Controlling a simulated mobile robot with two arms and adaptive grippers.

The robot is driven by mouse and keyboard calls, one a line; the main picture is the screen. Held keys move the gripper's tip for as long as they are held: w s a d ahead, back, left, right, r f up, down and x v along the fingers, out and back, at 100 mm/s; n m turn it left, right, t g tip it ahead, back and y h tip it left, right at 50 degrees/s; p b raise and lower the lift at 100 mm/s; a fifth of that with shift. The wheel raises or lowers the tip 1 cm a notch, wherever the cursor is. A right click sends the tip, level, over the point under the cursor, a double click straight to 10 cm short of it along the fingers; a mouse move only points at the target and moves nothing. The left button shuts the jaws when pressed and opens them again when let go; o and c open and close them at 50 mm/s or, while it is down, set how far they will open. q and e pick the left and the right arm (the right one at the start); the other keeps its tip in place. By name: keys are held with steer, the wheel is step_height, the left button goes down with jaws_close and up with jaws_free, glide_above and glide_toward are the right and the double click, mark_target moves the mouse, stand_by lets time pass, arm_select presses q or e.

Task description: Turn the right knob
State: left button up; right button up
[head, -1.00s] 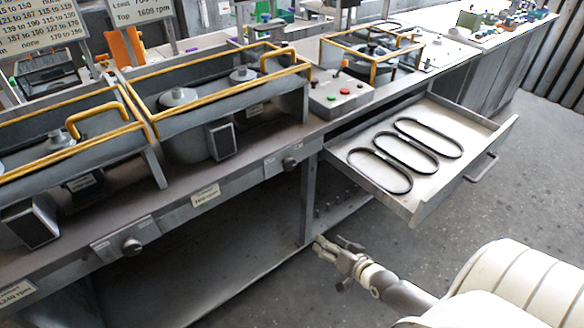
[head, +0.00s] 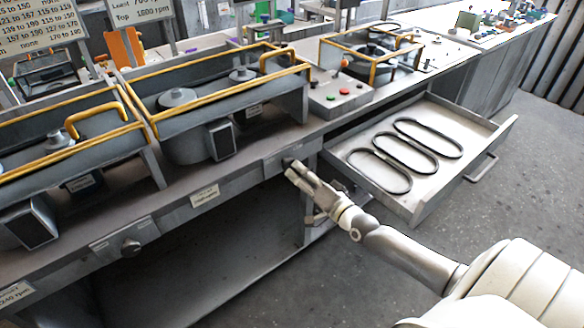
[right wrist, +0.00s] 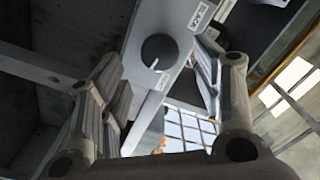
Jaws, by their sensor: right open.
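The right knob (right wrist: 160,52) is round and black with a white pointer line. It is mounted on a grey plate on the bench's front rail. In the right wrist view it lies ahead, between my right gripper's two spread fingers, with no contact visible. In the head view my right gripper (head: 296,172) is at the front rail, right at this knob and largely covering it. The gripper is open and empty. The left knob (head: 131,247) sits on its own plate farther left on the rail. My left gripper is not in view.
An open drawer (head: 472,152) with several black belts juts out just right of my right arm. Yellow-framed housings (head: 215,92) and a control box (head: 338,95) with buttons stand on the bench. Below the rail is open space.

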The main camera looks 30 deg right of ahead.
mark_target(291, 167)
steer(key=shift+w+a, duration=0.2)
steer(key=shift+w, duration=2.15)
steer(key=c, duration=1)
steer(key=shift+n, duration=0.3)
